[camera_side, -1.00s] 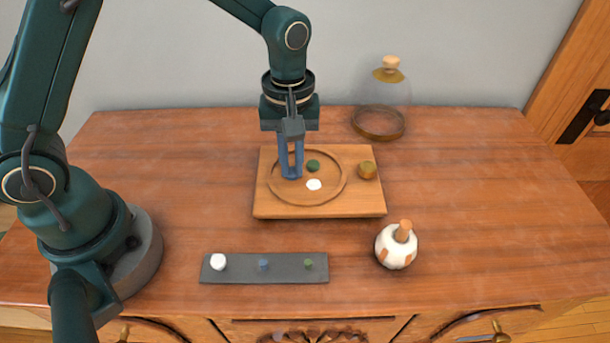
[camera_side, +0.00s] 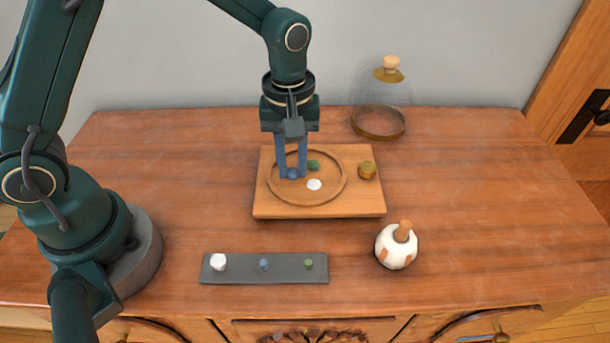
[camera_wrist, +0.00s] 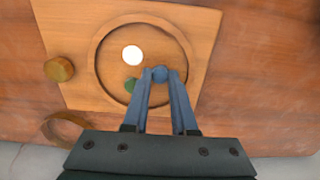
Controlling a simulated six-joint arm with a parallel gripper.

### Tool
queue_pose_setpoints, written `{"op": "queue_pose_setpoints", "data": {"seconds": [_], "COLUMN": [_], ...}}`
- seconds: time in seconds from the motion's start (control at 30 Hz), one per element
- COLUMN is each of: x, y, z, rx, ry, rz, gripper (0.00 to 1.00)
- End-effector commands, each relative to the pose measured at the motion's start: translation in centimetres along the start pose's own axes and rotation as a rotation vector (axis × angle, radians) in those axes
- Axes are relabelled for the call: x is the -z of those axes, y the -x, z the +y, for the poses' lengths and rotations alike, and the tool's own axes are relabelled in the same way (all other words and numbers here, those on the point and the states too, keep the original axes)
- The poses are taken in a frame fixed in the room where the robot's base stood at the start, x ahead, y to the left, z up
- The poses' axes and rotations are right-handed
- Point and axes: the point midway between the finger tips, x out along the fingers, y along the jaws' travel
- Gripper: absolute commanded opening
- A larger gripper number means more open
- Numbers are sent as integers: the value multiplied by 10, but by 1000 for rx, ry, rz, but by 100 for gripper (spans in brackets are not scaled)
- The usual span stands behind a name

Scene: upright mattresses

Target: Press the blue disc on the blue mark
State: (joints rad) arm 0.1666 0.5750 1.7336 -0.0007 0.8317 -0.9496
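The blue disc (camera_wrist: 160,73) lies in the round recess of the wooden board, between my fingertips. It also shows low between the fingers in the side view (camera_side: 292,174). My gripper (camera_side: 292,174) points down over the left part of the recess, its fingers on either side of the disc. They look open, with narrow gaps beside it; contact is hard to judge. The blue mark (camera_side: 263,263) is a small blue spot in the middle of the dark grey strip (camera_side: 286,274) at the front, between a white mark (camera_side: 218,261) and a green mark (camera_side: 309,264).
The wooden board (camera_side: 335,207) also holds a green disc (camera_side: 313,165), a white disc (camera_side: 314,184) and a brass knob (camera_side: 367,169). A glass dome (camera_side: 380,110) stands behind right. A white round pot (camera_side: 395,248) with a wooden stopper stands front right. The tabletop between board and strip is clear.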

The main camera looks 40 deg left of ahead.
Motion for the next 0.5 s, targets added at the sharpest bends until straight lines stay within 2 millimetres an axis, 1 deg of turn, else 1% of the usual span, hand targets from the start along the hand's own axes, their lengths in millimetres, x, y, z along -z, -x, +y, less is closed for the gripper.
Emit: {"op": "queue_pose_setpoints", "data": {"seconds": [0.17,0.5], "x": [0,0], "y": [2,15], "z": [0,0], "rx": [1,1], "ry": [-1,0], "rz": [1,1], "gripper": [22,22]}}
